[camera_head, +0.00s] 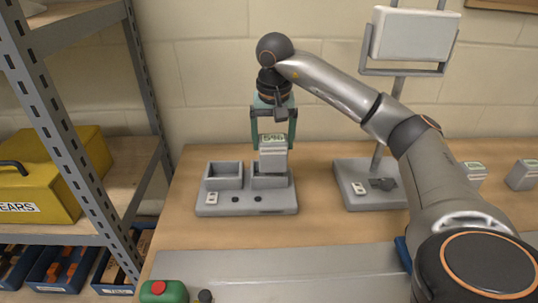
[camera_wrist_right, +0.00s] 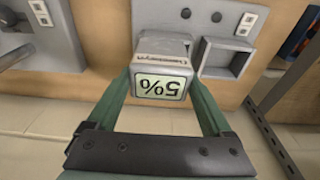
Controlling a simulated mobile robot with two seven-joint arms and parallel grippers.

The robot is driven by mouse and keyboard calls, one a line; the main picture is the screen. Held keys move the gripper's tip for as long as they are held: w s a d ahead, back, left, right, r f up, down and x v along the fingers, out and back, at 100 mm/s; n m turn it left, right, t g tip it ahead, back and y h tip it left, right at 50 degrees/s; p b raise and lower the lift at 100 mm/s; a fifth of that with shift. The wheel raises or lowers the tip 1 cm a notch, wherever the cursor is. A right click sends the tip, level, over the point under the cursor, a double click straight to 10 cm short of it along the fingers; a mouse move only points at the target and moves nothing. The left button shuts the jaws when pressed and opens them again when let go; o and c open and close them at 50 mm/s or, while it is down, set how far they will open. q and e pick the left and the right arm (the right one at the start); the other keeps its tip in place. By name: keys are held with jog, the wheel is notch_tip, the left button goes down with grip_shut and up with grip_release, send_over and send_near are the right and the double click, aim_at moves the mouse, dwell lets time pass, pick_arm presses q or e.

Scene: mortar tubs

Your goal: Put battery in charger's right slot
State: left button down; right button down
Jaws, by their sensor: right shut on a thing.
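The grey charger (camera_head: 246,202) stands on the wooden bench with two square slots side by side. Its left slot (camera_head: 223,172) is empty. My right gripper (camera_head: 273,142) is shut on the light grey battery (camera_head: 272,161), whose green display reads about 5%. It holds the battery upright at the right slot (camera_head: 270,183), hiding most of that opening; I cannot tell how far the lower end is inside. In the right wrist view the battery (camera_wrist_right: 161,72) sits between the fingers, and the empty slot (camera_wrist_right: 228,64) shows beside it. My left gripper is not in view.
A second grey device (camera_head: 364,203) with a post and panel (camera_head: 413,36) stands to the right. Two more batteries (camera_head: 471,172) (camera_head: 522,175) stand at the far right. A metal shelf with a yellow toolbox (camera_head: 55,180) is at left.

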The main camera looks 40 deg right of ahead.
aim_at(269, 154)
jog(key=shift+w+d+f, duration=0.2)
jog(key=shift+w+f, duration=0.55)
jog(key=shift+f, duration=0.1)
jog(key=shift+w+d+f, duration=0.1)
jog(key=shift+w+f, duration=0.05)
jog(key=shift+f, duration=0.75)
jog(key=shift+w+f, duration=0.1)
jog(key=shift+f, duration=0.8)
jog(key=shift+f, duration=0.2)
grip_release()
jog(key=r, duration=0.4)
jog(key=s+a+r+p, duration=0.1)
jog(key=r, duration=0.7)
jog(key=shift+s+a+r, duration=0.1)
jog(key=shift+s+a, duration=0.05)
jog(key=shift+s, duration=0.05)
